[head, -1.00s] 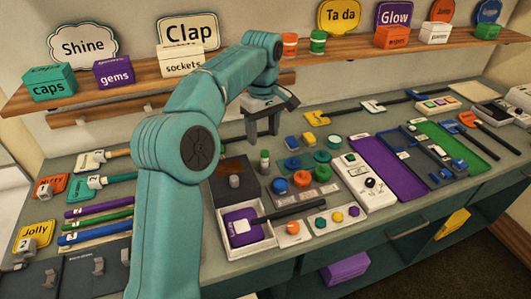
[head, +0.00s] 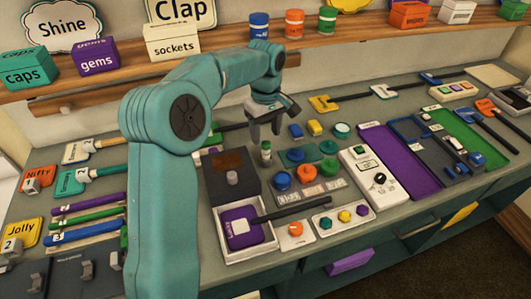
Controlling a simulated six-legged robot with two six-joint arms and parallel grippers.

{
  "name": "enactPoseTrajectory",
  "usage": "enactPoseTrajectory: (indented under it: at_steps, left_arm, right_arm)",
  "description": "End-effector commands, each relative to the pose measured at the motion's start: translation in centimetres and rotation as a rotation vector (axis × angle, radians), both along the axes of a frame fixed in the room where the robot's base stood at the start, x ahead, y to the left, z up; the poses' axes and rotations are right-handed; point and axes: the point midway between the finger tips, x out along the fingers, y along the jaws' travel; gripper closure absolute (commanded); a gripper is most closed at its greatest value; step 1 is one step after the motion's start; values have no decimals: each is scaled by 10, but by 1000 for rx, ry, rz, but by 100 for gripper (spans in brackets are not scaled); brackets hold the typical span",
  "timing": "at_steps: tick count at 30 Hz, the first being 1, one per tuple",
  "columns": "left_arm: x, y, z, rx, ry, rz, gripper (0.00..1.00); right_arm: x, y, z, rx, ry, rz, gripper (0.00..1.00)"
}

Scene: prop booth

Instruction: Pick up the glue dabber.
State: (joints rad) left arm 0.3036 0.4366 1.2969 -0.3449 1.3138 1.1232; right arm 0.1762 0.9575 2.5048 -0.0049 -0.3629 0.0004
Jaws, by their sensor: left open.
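A small upright bottle (head: 266,152), green and white, stands on the table behind the dark box; it looks like the glue dabber, though it is too small to be sure. My left gripper (head: 265,135) points down with its two fingers apart and nothing between them that I can make out. In the picture its fingertips are just above the bottle's top; whether they touch it I cannot tell. My right gripper does not show.
A dark box with a knob (head: 233,178) and a white tray with a purple paddle (head: 240,222) are in front of the bottle. Blue and green buttons (head: 281,181) and a white control box (head: 367,175) are to the right. A wooden shelf (head: 350,45) runs behind.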

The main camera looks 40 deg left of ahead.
Motion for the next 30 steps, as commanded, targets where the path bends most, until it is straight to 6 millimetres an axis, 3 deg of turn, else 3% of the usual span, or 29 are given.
enactPoseTrajectory:
  at_steps: [16, 25, 26, 30]
  left_arm:
    - [7, 7, -69, -1, 3, 0, 43]
    - [8, 8, -78, 0, 0, 0, 43]
    - [8, 8, -78, 0, 1, 0, 46]
    - [8, 8, -77, 0, 1, 0, 91]
  right_arm:
    - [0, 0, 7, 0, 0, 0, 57]
    - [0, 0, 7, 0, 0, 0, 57]
    - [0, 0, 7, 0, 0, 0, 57]
    - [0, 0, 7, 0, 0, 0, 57]
